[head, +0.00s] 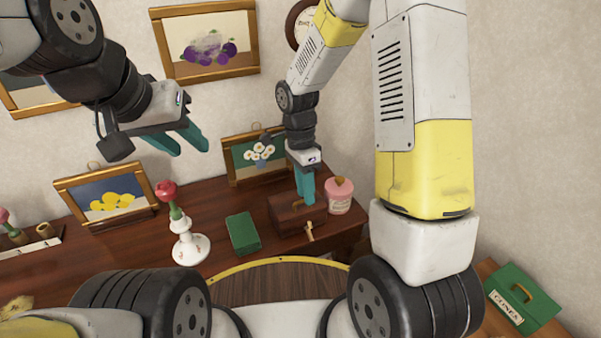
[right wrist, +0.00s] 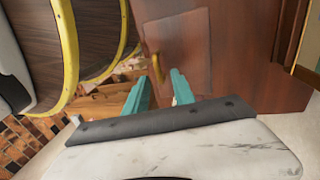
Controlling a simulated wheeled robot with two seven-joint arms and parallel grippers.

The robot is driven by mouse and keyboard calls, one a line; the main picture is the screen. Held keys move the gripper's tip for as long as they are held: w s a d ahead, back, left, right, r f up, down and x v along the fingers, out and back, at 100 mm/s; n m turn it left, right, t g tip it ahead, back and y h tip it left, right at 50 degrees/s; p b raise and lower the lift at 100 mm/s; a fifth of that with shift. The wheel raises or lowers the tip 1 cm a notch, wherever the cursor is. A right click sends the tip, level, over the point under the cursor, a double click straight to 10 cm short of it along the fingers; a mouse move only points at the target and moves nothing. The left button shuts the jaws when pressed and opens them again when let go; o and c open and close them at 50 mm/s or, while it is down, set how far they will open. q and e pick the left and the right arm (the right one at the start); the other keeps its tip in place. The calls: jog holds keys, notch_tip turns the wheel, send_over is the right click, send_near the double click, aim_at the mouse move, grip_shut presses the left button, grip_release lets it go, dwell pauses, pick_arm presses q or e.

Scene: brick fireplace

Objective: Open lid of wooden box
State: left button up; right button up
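The wooden box (head: 287,213) is dark brown and sits on the brown tabletop, with its lid apparently down. A brass piece (head: 311,231) sticks out at its front. My right gripper (head: 306,202) points down over the box; part of the box is hidden behind its fingers. In the right wrist view, its teal fingers stand apart, with the brass piece (right wrist: 154,67) seen just beyond and between the tips against the box's brown surface (right wrist: 185,48). Contact cannot be told. My left gripper (head: 193,150) is open and empty, high above the table at the left.
A pink jar (head: 339,197) stands close to the box's right side. A green book (head: 243,233) lies to its left, then a white stand with a red flower (head: 189,246). Framed pictures lean behind, including a daisy picture (head: 256,156). A green box (head: 521,299) is at the lower right.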

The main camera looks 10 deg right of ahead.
jog(key=shift+f, duration=0.15)
grip_shut()
dwell(1.4)
